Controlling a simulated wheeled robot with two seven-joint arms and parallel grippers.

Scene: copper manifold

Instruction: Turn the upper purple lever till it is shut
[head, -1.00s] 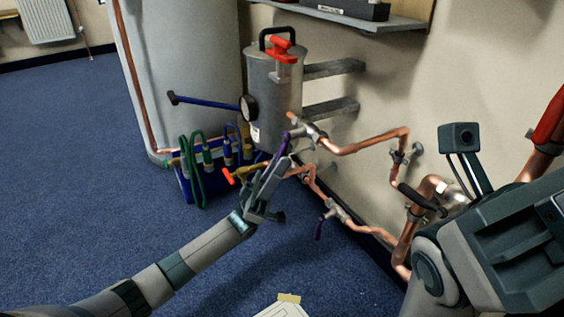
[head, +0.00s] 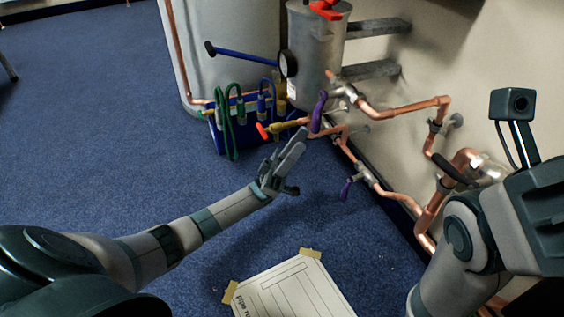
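The upper purple lever (head: 318,112) is on a valve (head: 343,91) at the left end of the upper copper pipe. It hangs nearly straight down in the picture, crosswise to the pipe. My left gripper (head: 297,140) is just below and left of the lever's lower end. A small gap shows between them, and the lever is not between the fingers. The fingers look close together, seen from the side, so I cannot tell whether they are open.
A grey cylinder with a gauge (head: 288,63) stands behind the levers. A blue crate (head: 221,142) with green and blue hoses is to the left. An orange-red handle (head: 263,131) is near my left gripper. A paper sheet (head: 290,290) lies on the blue floor.

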